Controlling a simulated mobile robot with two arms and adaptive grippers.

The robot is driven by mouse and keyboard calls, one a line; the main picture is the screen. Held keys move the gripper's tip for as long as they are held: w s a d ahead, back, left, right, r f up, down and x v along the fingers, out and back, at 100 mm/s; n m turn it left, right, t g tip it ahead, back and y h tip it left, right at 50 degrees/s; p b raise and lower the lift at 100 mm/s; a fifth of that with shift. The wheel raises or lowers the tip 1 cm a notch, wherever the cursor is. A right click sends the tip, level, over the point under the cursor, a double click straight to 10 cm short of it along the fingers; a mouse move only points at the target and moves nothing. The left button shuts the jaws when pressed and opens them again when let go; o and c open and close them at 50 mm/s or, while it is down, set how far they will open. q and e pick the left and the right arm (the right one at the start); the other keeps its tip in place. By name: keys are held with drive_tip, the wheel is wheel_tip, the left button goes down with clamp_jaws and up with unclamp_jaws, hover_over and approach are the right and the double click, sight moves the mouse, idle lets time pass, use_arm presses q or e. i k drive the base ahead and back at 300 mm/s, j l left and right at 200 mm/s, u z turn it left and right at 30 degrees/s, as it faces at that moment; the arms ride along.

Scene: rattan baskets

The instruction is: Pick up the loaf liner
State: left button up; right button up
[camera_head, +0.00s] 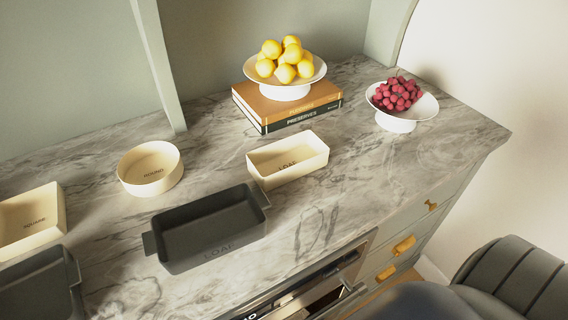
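The loaf liner (318,158) is a cream rectangular open box with "LOAF" lettered inside. It sits upright and empty on the marble counter, near the middle of the head view. A dark grey loaf pan (211,247), also lettered "LOAF", stands in front of it and to its left. The pan has a handle tab at each end, and its right tab comes close to the liner's lower left corner. Neither of my grippers shows in the head view.
A round cream liner (150,186) and a square one (28,240) stand left, with another dark pan (40,285) at the lower left. Marble (400,170) right of the liner is clear.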

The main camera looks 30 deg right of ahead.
sight(278, 163)
drive_tip(key=k+l+u, duration=1.05)
